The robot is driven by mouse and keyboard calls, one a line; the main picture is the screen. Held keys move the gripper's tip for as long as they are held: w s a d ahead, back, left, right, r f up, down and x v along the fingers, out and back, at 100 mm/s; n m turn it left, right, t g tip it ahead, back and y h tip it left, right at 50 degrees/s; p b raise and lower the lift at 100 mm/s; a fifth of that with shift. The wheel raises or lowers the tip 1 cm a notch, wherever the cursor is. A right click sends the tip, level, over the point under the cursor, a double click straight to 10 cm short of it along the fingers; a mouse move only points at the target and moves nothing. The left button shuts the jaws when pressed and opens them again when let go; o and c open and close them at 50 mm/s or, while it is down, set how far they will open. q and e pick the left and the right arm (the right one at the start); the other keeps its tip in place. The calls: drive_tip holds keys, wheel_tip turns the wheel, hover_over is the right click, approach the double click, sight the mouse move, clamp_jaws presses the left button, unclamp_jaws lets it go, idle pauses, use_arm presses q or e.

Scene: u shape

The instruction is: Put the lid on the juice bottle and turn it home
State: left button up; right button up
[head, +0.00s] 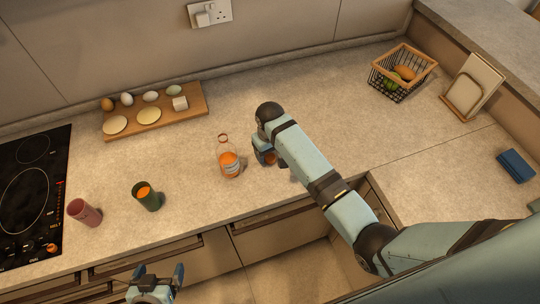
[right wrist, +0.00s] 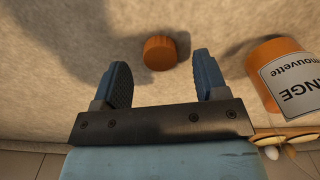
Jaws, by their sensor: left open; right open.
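The juice bottle (head: 229,162) stands upright and uncapped on the counter, with orange juice and a pale label. It also shows at the right of the right wrist view (right wrist: 280,75). My right gripper (head: 264,154) is open over the lid. In the right wrist view the lid sits between the fingertips' lines, with gaps on both sides. My left gripper (head: 156,272) is open and empty in front of the counter edge.
A green cup (head: 147,197) with orange contents and a pink cup (head: 84,212) stand left of the bottle, near the hob (head: 30,195). A wooden board (head: 155,112) with eggs lies behind. A wire basket (head: 402,72) stands back right. The counter behind the bottle is clear.

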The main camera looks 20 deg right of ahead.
drive_tip(key=shift+f, duration=1.05)
use_arm(q)
drive_tip(key=shift+w+d+f, duration=0.1)
drive_tip(key=shift+w+d, duration=0.05)
drive_tip(key=shift+w, duration=0.25)
use_arm(e)
drive_tip(key=shift+c, duration=1.1)
use_arm(q)
drive_tip(key=shift+s, duration=0.2)
use_arm(e)
drive_tip(key=c, duration=0.8)
